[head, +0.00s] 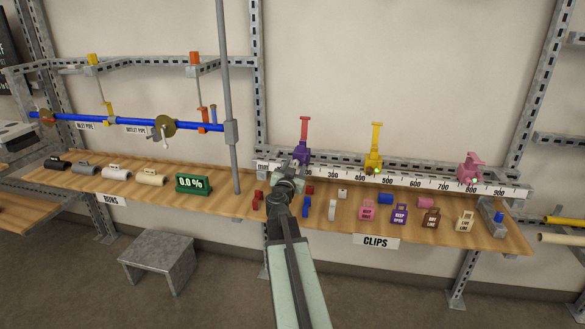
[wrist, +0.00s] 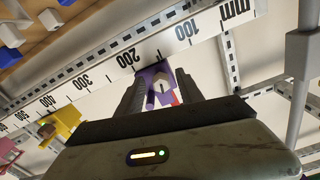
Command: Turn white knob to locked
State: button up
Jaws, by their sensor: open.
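A purple clamp (head: 302,156) with a red upright handle (head: 304,128) stands on the millimetre rail. In the wrist view, the purple clamp (wrist: 148,76) shows a pale, whitish knob (wrist: 158,88) on its front, between my fingers. My gripper (wrist: 160,80) is open, one finger on each side of the knob. I cannot tell whether the fingers touch it. In the head view, my gripper (head: 292,180) is in front of the purple clamp and hides its lower part and the knob. The knob's locked mark is not readable.
A yellow clamp (head: 375,152) and a pink clamp (head: 470,168) stand farther right on the rail (head: 420,183). Several coloured clips and tags lie on the wooden shelf (head: 330,226). A grey upright post (head: 228,95) stands left of my arm, near a blue pipe (head: 80,119).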

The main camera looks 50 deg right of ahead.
grip_shut()
